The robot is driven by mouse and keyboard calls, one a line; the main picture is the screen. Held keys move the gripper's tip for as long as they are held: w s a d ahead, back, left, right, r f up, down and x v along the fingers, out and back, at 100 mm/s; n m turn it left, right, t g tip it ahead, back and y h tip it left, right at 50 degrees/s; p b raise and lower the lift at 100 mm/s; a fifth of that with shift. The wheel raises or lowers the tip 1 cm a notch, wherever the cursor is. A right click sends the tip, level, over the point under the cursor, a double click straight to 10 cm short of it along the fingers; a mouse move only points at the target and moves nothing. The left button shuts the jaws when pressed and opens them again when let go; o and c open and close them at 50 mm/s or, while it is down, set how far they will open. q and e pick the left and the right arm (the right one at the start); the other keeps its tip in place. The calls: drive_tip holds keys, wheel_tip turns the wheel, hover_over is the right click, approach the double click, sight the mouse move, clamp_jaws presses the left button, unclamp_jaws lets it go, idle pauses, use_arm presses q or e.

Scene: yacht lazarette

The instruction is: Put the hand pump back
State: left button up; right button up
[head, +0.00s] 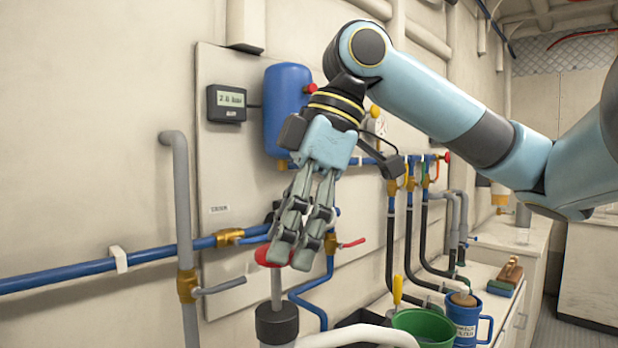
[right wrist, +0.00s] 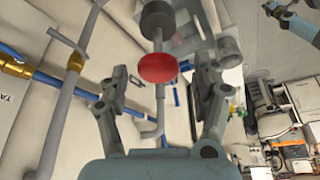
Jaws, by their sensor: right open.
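The hand pump has a red knob (head: 274,256) on a grey rod that rises from a black collar (head: 277,323) at the bottom of the head view. The rod stands out of the collar. My right gripper (head: 292,250) points down at the knob with its fingers apart, and its fingertips overlap the knob in the head view. In the right wrist view the red knob (right wrist: 158,68) shows between the two open fingers, with no clear contact. My left gripper (right wrist: 278,10) seems to show small at the top right of the right wrist view; its jaws are unclear.
Blue pipes (head: 150,254) with brass valves and a grey upright pipe (head: 181,200) run along the wall, left of the pump. A blue tank (head: 284,105) hangs above. A green bucket (head: 424,328) and a blue mug (head: 466,322) stand at the right on a white counter.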

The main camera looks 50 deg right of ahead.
drive_tip(key=v, duration=1)
drive_tip(key=shift+b, duration=0.45)
drive_tip(key=shift+s+f, duration=0.1)
